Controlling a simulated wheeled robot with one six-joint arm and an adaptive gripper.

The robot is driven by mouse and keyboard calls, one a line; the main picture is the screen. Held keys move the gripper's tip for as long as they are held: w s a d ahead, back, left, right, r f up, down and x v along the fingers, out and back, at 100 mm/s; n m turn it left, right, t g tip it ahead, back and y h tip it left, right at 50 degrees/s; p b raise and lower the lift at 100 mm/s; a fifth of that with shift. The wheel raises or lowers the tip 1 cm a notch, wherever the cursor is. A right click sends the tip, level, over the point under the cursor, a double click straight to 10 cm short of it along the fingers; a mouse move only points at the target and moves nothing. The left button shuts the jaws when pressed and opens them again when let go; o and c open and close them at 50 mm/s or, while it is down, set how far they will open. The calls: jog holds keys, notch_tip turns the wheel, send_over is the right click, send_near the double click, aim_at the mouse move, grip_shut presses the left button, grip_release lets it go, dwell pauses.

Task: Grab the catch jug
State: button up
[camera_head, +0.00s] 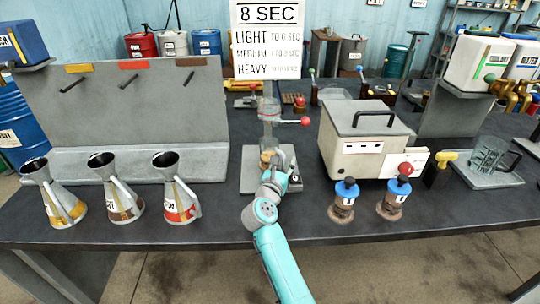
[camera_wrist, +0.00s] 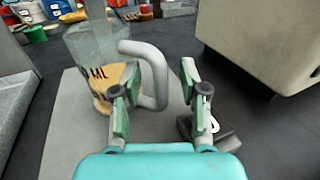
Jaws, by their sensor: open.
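A clear jug (camera_wrist: 92,50) with a grey handle (camera_wrist: 158,75) and amber liquid (camera_wrist: 103,88) low in it stands upright on a grey base plate (camera_wrist: 62,135) in the wrist view. Printed "ML" lettering shows on its side. My gripper (camera_wrist: 160,78) is open. Its left finger is in front of the gap between jug body and handle, its right finger beyond the handle's right side. The handle appears between the fingers; contact cannot be told. In the head view my gripper (camera_head: 277,168) is at the middle stand (camera_head: 268,108), largely hiding the jug there.
Three metal pouring cans (camera_head: 120,188) stand at left. A beige lidded box (camera_head: 362,145) stands close right of the stand, with two blue-capped bottles (camera_head: 343,190) in front. Another clear jug (camera_head: 487,152) is at far right.

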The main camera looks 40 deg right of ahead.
grip_shut()
jog(key=shift+r, duration=0.15)
dwell(0.4)
